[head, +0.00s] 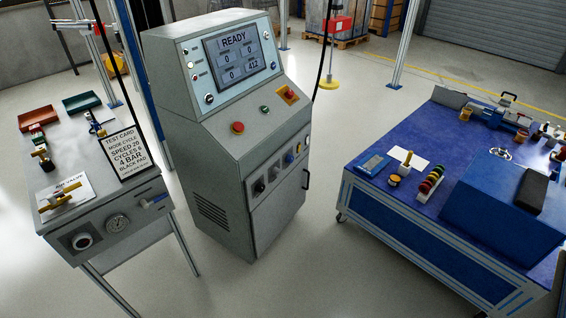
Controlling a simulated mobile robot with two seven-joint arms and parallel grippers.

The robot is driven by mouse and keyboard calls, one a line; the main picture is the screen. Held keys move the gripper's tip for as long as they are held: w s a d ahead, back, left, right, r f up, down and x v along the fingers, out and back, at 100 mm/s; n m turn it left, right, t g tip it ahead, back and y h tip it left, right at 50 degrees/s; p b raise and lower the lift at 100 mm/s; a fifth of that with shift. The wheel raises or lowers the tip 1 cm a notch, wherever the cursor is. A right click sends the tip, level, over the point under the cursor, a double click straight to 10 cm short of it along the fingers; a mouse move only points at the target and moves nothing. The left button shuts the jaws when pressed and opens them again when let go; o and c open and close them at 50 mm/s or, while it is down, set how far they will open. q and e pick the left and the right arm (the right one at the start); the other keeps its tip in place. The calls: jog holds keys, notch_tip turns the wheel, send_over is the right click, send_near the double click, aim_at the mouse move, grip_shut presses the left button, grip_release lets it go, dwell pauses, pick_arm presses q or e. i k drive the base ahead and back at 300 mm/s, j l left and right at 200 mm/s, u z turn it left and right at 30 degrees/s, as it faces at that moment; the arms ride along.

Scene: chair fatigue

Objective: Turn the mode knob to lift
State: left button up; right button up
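The grey control cabinet (215,160) stands in the middle of the head view. Its screen (241,57) reads READY with several number fields. A small round control (209,98) sits at the lower left of the screen panel. The labels are too small to read, so I cannot tell which is the mode knob or its setting. Neither gripper is in view.
A grey bench (95,205) stands at left with a test card (124,152) reading mode cycle, a gauge (117,222) and trays. A blue workbench (385,235) with a blue box (490,215) stands at right. Floor in front of the cabinet is clear.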

aim_at(260, 187)
jog(key=u, duration=0.4)
jog(key=i+l+u, duration=0.2)
jog(key=l+u, duration=0.2)
jog(key=i+l+u, duration=0.15)
jog(key=l+u, duration=0.2)
jog(key=i+l+u, duration=0.15)
jog(key=l, duration=0.3)
jog(key=l+u, duration=0.15)
jog(key=l, duration=0.3)
jog(key=i+l, duration=0.1)
jog(key=l, duration=1.15)
jog(key=i+l+u, duration=0.1)
jog(key=l, duration=0.55)
